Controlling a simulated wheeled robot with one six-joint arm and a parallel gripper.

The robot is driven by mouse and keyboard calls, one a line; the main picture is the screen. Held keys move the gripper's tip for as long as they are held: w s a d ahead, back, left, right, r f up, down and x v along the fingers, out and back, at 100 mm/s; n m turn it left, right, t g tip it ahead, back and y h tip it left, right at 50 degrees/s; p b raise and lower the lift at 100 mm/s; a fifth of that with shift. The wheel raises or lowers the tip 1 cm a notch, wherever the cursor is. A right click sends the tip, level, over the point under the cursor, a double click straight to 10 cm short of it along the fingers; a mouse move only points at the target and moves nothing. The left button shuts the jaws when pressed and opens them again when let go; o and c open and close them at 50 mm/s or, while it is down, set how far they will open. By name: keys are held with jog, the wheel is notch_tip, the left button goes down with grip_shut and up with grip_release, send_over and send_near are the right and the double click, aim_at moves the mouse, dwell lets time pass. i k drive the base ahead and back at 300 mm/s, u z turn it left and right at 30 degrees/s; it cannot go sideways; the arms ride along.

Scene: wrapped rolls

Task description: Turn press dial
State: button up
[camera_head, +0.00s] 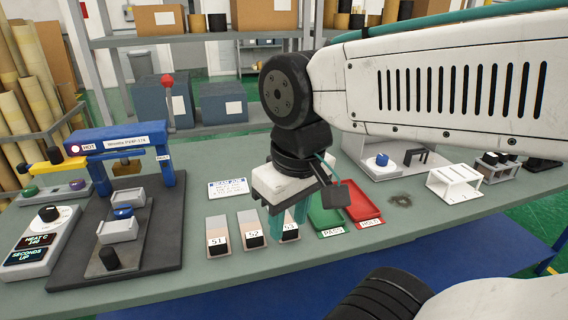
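The heat press (125,150) is a blue frame on a dark base at the left, with a sign reading HOT. In front of it, at the table's left end, is a grey control box (30,250) with two small displays, one reading HEAT C. A black dial (48,213) on a white disc sits on top of this box. My gripper (288,222) has teal fingers and hangs pointing down over the S3 pad, well to the right of the dial. Its wrist hides part of the fingers, so I cannot tell whether they are open or shut.
Pads S1 (217,232) and S2 (250,228) lie between press and gripper. A green PASS tray (325,218) and a red tray (362,205) lie right of the gripper. Shelves with boxes stand behind the table.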

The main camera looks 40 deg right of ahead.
aim_at(49, 213)
jog(key=z, duration=0.15)
jog(key=i, duration=0.2)
jog(key=z, duration=0.15)
jog(key=k, duration=1.25)
jog(key=u, duration=0.55)
jog(key=i, duration=0.45)
jog(key=u, duration=0.55)
jog(key=i, duration=1.15)
jog(key=z, duration=0.5)
